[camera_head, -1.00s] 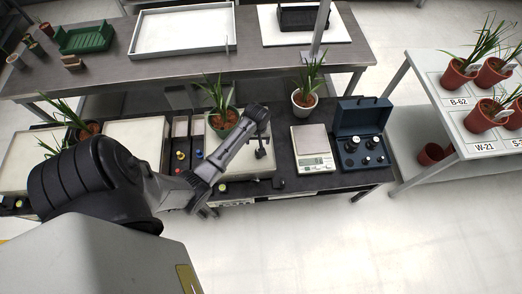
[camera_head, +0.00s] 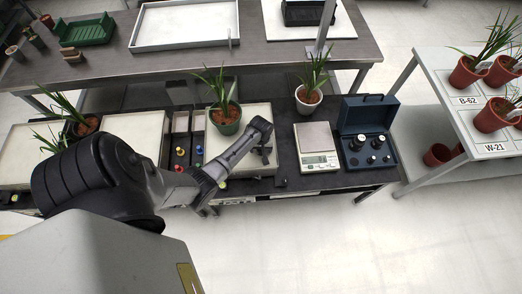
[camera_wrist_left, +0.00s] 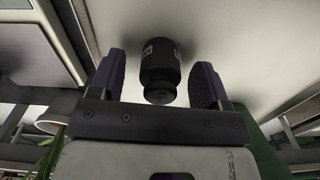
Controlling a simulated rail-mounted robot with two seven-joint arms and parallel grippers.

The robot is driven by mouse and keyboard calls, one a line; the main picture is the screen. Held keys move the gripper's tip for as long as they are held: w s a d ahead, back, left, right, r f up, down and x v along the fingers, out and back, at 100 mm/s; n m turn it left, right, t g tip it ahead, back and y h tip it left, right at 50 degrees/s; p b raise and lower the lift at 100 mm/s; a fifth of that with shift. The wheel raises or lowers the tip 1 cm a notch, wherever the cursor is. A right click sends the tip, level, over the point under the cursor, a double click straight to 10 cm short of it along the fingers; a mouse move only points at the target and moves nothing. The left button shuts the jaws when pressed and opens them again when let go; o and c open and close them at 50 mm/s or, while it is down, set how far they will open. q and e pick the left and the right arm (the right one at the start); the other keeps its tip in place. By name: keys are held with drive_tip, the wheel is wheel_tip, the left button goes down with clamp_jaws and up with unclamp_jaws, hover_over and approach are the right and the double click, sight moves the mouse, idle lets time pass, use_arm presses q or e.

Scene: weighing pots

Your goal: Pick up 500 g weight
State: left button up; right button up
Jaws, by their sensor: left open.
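A dark cylindrical weight with a narrow knob (camera_wrist_left: 160,68) is in the left wrist view, against a pale surface. Small light labels show on its side, but I cannot read them. My left gripper (camera_wrist_left: 160,84) is open, with one finger on each side of the weight; I see gaps beside it. In the head view my left gripper (camera_head: 265,152) is low over the right part of the pale tray (camera_head: 240,168), in front of the green-potted plant (camera_head: 224,116). The weight is hard to separate from the dark fingers there. My right gripper is not in view.
A scale (camera_head: 318,146) stands right of the tray, with an open blue case (camera_head: 366,116) of dark weights beyond it. A white-potted plant (camera_head: 308,96) stands behind the scale. Bins with small coloured items (camera_head: 180,152) lie left of the tray.

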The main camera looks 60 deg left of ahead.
use_arm(q)
drive_tip(key=shift+f, duration=0.75)
